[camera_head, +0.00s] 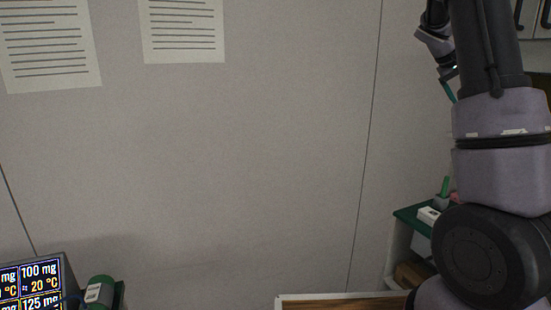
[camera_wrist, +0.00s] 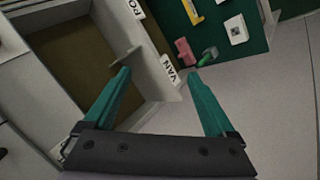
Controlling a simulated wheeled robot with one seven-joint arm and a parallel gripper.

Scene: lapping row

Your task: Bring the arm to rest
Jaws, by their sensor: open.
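My gripper (camera_wrist: 160,85) shows in the wrist view with its two teal fingers spread wide and nothing between them. In the head view my arm rises along the right side, and my gripper (camera_head: 449,86) is small near the top right, partly hidden behind the arm.
A green surface (camera_wrist: 252,62) holds a pink item (camera_wrist: 185,52), a green-tipped item (camera_wrist: 208,56) and a white block (camera_wrist: 236,29). A green-topped shelf (camera_head: 406,214) stands at right in the head view. A display (camera_head: 40,280) and a green cylinder (camera_head: 100,290) are lower left. The grey wall's middle is clear.

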